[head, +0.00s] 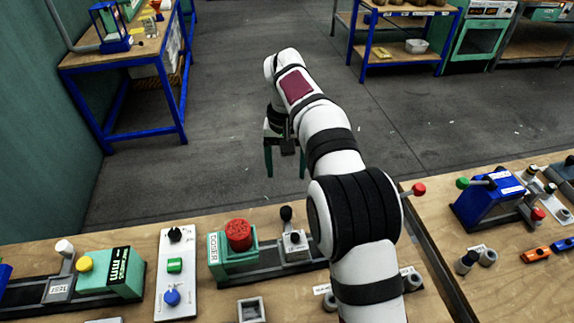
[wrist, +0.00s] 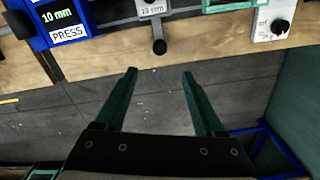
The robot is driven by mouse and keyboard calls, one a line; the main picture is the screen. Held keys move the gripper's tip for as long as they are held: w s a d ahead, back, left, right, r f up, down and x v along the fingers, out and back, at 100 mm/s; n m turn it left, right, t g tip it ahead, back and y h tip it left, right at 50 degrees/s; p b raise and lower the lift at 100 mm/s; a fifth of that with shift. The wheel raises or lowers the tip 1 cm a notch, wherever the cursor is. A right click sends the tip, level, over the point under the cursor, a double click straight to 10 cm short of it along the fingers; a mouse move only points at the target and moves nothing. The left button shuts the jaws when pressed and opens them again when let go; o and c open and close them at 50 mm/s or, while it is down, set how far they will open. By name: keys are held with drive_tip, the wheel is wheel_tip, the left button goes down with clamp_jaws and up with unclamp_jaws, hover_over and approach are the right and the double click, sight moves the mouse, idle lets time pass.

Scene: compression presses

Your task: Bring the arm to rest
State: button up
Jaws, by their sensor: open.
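My arm reaches up and out from the bottom of the head view, over the bench and beyond its far edge. My gripper (head: 286,172) hangs with its green fingers pointing down over the grey floor. In the wrist view my gripper (wrist: 159,74) shows two green fingers spread apart with nothing between them. The fingers are apart from everything around them. Part of the bench is hidden behind my arm.
The wooden bench (head: 205,235) carries a red-topped doser (head: 238,240), a button panel (head: 175,265), a test unit (head: 110,272) and a blue press (head: 490,198). A blue-legged table (head: 130,62) stands at the back left. Open floor (head: 210,150) lies beyond the bench.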

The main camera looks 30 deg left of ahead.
drive_tip(key=s+d+r+m, duration=0.2)
drive_tip(key=d+r, duration=0.1)
drive_tip(key=d, duration=0.5)
drive_tip(key=s+d+r+m+y, duration=0.1)
drive_tip(key=s+d+r+m, duration=0.1)
drive_tip(key=d, duration=0.6)
drive_tip(key=s+d+r+m, duration=0.2)
drive_tip(key=d+r, duration=0.1)
drive_tip(key=d, duration=0.5)
drive_tip(key=s+d+f+m, duration=0.2)
drive_tip(key=s+d, duration=0.3)
drive_tip(key=s, duration=0.4)
drive_tip(key=s+d+f+m, duration=0.3)
drive_tip(key=s+d+f, duration=0.1)
drive_tip(key=s, duration=0.5)
drive_tip(key=shift+d+m+y, duration=0.3)
drive_tip(key=shift+d+y, duration=0.1)
